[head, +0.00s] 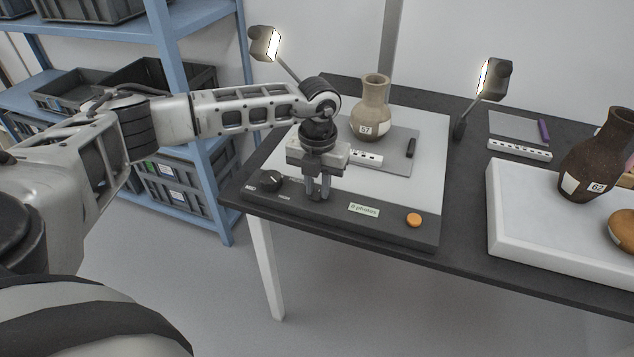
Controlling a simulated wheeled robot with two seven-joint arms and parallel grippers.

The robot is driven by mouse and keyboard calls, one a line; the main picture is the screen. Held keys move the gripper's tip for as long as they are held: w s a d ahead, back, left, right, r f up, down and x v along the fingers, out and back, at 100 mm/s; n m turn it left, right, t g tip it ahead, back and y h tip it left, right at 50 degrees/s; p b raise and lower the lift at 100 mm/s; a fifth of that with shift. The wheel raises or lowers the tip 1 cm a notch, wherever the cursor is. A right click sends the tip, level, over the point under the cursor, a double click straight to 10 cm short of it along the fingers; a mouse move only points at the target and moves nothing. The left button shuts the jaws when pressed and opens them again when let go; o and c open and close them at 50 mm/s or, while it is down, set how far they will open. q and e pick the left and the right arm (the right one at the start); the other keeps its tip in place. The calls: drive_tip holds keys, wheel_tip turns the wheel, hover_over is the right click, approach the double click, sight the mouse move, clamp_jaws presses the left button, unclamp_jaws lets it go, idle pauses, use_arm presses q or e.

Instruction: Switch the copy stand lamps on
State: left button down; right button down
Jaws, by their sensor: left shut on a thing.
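The copy stand (405,200) is a light grey board with a dark front panel on the table. Its left lamp (273,43) and right lamp (484,76) both show bright white faces and look lit. The front panel has a black knob (270,180) at the left and an orange button (414,220) at the right. My left gripper (318,197) points down at the panel, just right of the black knob. Its fingers are shut on a small control that they hide. My right gripper is out of view.
A beige vase (371,108) tagged 57 stands on the board beside a scale bar and a black piece. A dark vase (590,160) tagged 62 stands on a white padded tray (520,225) at right. Blue shelves (225,190) with grey crates are at left.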

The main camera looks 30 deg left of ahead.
sight(318, 193)
use_arm(q)
drive_tip(key=c, duration=1.3)
unclamp_jaws()
drive_tip(key=shift+r, duration=0.1)
wheel_tip(318, 193, up, 16)
drive_tip(key=shift+f, duration=0.1)
